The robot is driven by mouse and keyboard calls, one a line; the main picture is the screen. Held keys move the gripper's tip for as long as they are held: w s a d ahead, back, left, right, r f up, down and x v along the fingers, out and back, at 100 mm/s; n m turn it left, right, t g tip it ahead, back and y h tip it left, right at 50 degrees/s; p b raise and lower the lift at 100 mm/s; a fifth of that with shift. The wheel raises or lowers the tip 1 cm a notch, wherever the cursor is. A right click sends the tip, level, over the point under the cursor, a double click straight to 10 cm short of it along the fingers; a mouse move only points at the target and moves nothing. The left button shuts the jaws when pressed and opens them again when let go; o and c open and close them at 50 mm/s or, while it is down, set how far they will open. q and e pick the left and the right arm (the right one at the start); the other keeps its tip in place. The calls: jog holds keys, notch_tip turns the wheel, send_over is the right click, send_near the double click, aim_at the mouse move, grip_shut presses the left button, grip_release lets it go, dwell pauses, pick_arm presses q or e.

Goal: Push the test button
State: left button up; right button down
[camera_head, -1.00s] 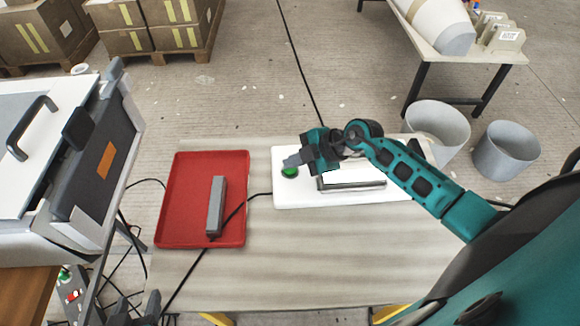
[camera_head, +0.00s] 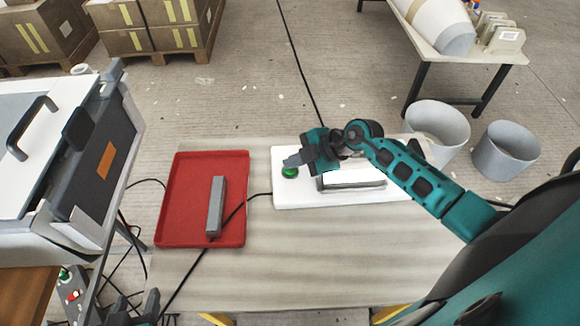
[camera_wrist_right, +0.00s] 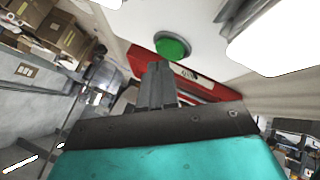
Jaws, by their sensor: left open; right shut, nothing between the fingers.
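The green round button (camera_head: 290,173) sits at the left end of a white panel (camera_head: 300,197) on the table. My right gripper (camera_head: 290,162) is shut and empty, with its tips just above and beside the button in the head view. In the right wrist view the green button (camera_wrist_right: 172,46) sits in a grey ring, just beyond the closed fingertips (camera_wrist_right: 158,68). I cannot tell whether the tips touch it. My left gripper (camera_head: 125,306) is open and empty at the bottom left edge, partly cut off.
A red tray (camera_head: 185,205) holding a grey bar (camera_head: 216,205) lies left of the panel. A silver handle-like part (camera_head: 352,187) stands on the panel near my right gripper. A black cable crosses the tray. The table front (camera_head: 320,265) is clear.

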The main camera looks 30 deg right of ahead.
aim_at(294, 170)
jog(key=shift+f, duration=0.2)
dwell(0.4)
pick_arm(q)
jog(key=shift+s, duration=0.15)
pick_arm(e)
jog(key=shift+f, duration=0.3)
pick_arm(q)
jog(key=shift+r, duration=0.15)
pick_arm(e)
jog(key=shift+r, duration=0.1)
pick_arm(q)
jog(key=shift+r+p, duration=0.75)
jog(key=shift+p, duration=0.2)
pick_arm(e)
jog(key=shift+r, duration=0.35)
notch_tip(294, 170, up, 2)
jog(key=shift+r+p, duration=0.1)
jog(key=shift+p, duration=0.45)
pick_arm(q)
jog(key=shift+r, duration=0.5)
pick_arm(e)
jog(key=shift+r, duration=1.95)
